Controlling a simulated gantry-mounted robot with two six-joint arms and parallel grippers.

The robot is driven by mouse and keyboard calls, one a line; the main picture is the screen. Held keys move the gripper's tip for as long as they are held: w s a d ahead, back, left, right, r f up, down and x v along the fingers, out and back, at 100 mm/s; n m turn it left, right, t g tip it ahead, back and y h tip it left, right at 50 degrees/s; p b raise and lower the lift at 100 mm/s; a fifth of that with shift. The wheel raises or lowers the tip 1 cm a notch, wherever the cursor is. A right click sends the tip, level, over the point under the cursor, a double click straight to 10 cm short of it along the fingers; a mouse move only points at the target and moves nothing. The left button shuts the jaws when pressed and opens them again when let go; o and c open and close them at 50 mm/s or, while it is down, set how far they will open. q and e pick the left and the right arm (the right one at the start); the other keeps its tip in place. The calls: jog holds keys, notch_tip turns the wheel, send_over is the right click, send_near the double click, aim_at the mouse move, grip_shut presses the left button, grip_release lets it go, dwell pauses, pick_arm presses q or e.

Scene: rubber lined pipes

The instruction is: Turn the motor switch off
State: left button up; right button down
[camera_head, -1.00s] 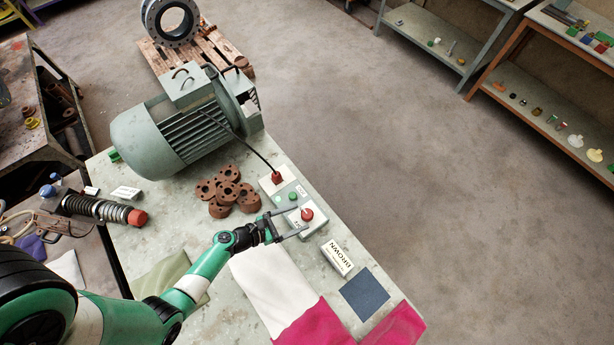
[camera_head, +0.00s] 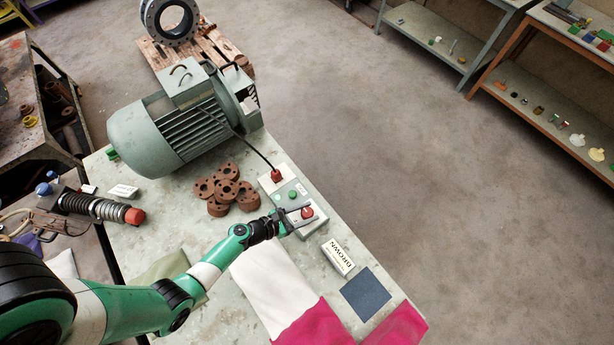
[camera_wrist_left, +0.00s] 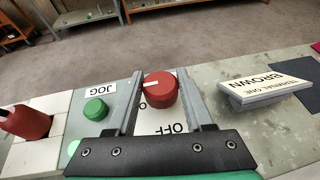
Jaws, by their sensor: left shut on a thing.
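The motor switch is a red round knob (camera_head: 307,212) on a grey control box (camera_head: 297,198) on the table. In the left wrist view the red knob (camera_wrist_left: 160,90) has a white mark toward its left side. An upside-down OFF label (camera_wrist_left: 173,128) is on the plate on my gripper's side of it. My left gripper (camera_head: 304,213) is shut on the knob, with one finger on each side; the left wrist view also shows the gripper (camera_wrist_left: 161,93). The motor (camera_head: 180,125) stands at the table's back left. My right gripper is not in view.
A green JOG button (camera_head: 292,194) and a red cable plug (camera_head: 276,175) are beside the knob. Rusty flanges (camera_head: 226,187) lie left of the box. A BROWN label block (camera_head: 338,257) and cloths (camera_head: 275,290) lie nearer. Space above the box is clear.

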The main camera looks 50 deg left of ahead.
pick_arm(q)
grip_shut()
jog(key=shift+d+y, duration=0.1)
jog(key=shift+y, duration=0.2)
jog(key=shift+f+n+y+b, duration=0.1)
jog(key=shift+n+y+b, duration=0.5)
jog(key=shift+n, duration=0.1)
jog(key=n+y+b, duration=0.1)
jog(key=n+y, duration=0.1)
jog(key=shift+d+y, duration=0.15)
jog(key=shift+y, duration=0.25)
jog(key=n+g+y+b, duration=0.1)
jog(key=n+y+b, duration=0.1)
jog(key=n+y, duration=0.2)
jog(key=shift+w, duration=0.1)
jog(key=n+g+y+b, duration=0.2)
jog(key=shift+f+n+y, duration=0.1)
jog(key=shift+n+y, duration=0.3)
jog(key=n+g+y+b, duration=0.2)
jog(key=n+g+b, duration=0.1)
jog(key=b, duration=0.2)
jog(key=n+g+y+b, duration=0.1)
jog(key=n+g+b, duration=0.2)
jog(key=g+b, duration=0.1)
jog(key=shift+f+n+y+b, duration=0.15)
jog(key=shift+n+y+b, duration=0.15)
jog(key=shift+y+b, duration=0.1)
jog(key=shift+r+n+g+b, duration=0.25)
jog(key=shift+n+g+b, duration=0.4)
jog(key=shift+b, duration=0.35)
